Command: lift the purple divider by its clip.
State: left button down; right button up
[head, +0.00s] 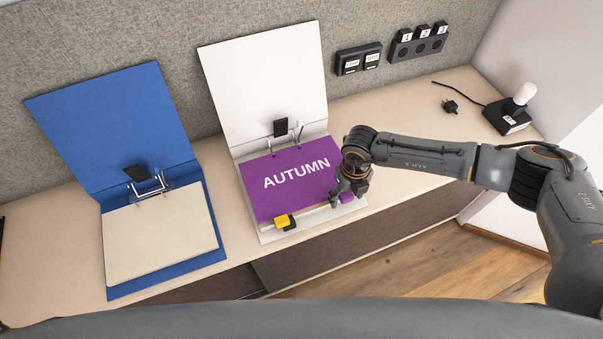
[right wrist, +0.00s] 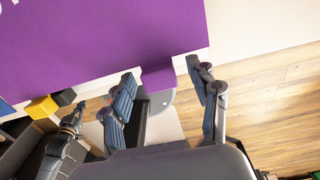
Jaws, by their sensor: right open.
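The purple divider (head: 298,178) marked AUTUMN lies in the open white binder (head: 268,80), and its edge fills the top of the right wrist view (right wrist: 90,45). Its purple clip (head: 347,197) sticks out at the front right edge and also shows in the right wrist view (right wrist: 157,77). My right gripper (head: 349,191) is over this clip, fingers open. In the right wrist view the clip lies between the fingertips (right wrist: 160,72), with gaps on both sides. A dark arm end, seemingly my left gripper (right wrist: 76,116), shows small at lower left there; its jaws are unclear.
Yellow (head: 282,221) and black (head: 291,224) clips sit left along the same front edge. An open blue binder (head: 118,120) stands at left. A lamp-like device (head: 508,117) stands at right. The desk's front edge is close.

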jog(key=shift+f, duration=0.15)
grip_shut()
jog(key=shift+r, duration=0.2)
